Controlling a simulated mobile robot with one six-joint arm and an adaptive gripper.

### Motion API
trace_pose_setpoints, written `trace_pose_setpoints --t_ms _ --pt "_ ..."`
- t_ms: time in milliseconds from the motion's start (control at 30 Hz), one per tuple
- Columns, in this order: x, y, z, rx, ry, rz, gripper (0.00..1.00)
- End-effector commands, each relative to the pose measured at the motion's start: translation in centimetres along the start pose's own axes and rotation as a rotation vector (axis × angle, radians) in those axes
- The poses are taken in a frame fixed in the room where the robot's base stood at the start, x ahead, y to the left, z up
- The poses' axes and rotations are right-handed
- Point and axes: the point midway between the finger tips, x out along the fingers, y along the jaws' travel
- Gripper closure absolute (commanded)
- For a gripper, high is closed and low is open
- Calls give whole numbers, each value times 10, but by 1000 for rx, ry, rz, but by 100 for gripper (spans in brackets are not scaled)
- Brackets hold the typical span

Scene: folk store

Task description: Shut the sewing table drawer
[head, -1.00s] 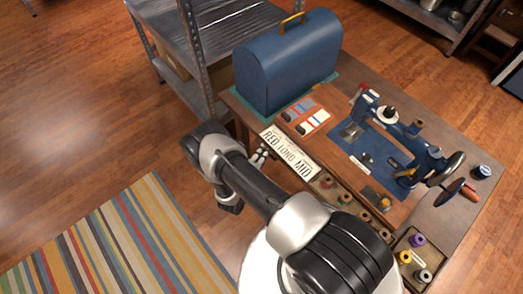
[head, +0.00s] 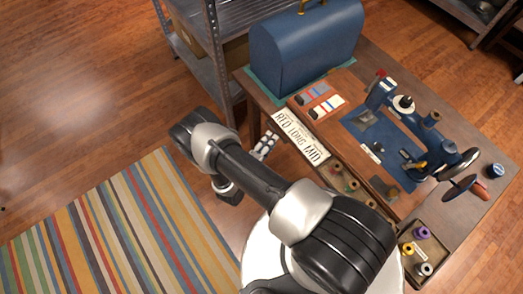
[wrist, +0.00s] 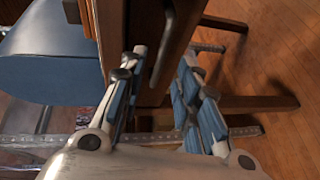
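The wooden sewing table (head: 456,120) stands at the right in the head view. Its drawer (head: 322,176) shows in part along the near side, pulled out, with thread spools inside; my arm hides much of it. My gripper (head: 266,146) is low beside the table's near left side, by the sign reading "RED LONG MID" (head: 302,137). In the wrist view my gripper (wrist: 160,100) is open, its blue-padded fingers on either side of a wooden panel edge with a dark bar-like handle (wrist: 172,40). I cannot tell whether the fingers touch the wood.
On the table are a blue case (head: 305,45), a sewing machine (head: 425,130) on a blue mat, colour cards and a spool tray (head: 407,262). A metal shelf (head: 218,60) stands behind the table's left end. A striped rug (head: 120,230) and bare floor lie at the left.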

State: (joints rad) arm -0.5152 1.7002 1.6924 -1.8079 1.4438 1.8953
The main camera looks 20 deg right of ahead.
Motion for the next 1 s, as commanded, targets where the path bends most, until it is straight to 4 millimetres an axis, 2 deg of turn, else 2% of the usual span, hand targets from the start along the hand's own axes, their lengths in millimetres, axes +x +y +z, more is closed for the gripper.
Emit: trace_pose_setpoints --t_ms 100,333,500,1000 --pt "-27 0 -2 -3 6 0 70" --pt "-60 0 -1 -1 2 1 70" --pt "-67 0 1 0 -1 1 70" --pt "-66 0 1 0 -2 1 70"
